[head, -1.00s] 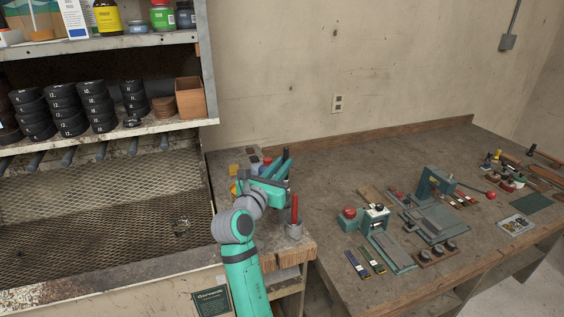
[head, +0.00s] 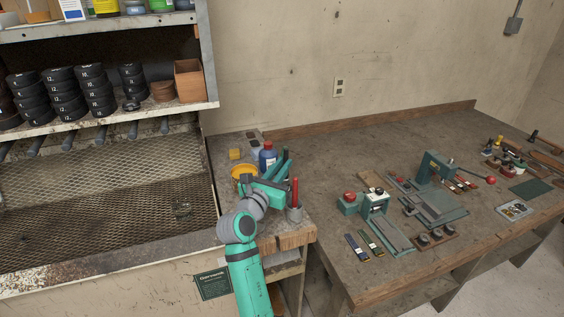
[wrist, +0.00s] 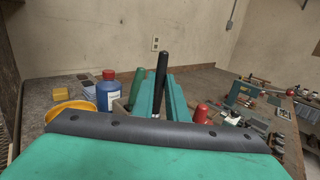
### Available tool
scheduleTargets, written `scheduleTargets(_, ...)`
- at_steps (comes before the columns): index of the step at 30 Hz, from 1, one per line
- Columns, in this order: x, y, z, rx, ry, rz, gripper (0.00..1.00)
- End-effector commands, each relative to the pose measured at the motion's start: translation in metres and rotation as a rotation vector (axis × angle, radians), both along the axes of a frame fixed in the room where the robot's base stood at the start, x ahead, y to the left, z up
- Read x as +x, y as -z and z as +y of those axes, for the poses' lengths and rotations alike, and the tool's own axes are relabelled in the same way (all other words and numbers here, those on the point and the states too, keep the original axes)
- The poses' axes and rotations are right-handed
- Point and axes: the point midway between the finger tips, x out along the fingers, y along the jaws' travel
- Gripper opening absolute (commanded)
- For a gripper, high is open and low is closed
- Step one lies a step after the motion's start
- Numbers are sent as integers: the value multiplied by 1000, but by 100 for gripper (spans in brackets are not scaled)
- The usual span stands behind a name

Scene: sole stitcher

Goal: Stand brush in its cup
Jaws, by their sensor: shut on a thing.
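My gripper (head: 279,181) is over the near end of the bench, its teal fingers pointing away from me. In the wrist view, a black handle (wrist: 162,66) stands upright between the fingers, which are shut on it. I take it for the brush; its lower end is hidden. A dark green handle (wrist: 137,83) stands just left of the fingers. A grey cup (head: 295,214) stands right of my gripper, near the bench's front edge, with a red handle (head: 295,190) upright in it. I cannot tell which cup belongs to the brush.
A blue bottle (head: 267,157) and a yellow bowl (head: 241,172) stand behind and left of my gripper, with a yellow block (head: 235,154) beyond. A green press (head: 436,168) and other tools stand on the right bench. A mesh-floored bay (head: 110,185) lies to the left.

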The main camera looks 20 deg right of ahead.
Motion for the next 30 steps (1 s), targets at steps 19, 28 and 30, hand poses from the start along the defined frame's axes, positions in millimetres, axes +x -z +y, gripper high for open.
scheduleTargets(19, -1, 29, -2, -1, 2, 1, 0)
scheduleTargets(28, 0, 30, 1, 0, -1, 0, 0)
scheduleTargets(30, 0, 30, 1, 0, -1, 0, 22)
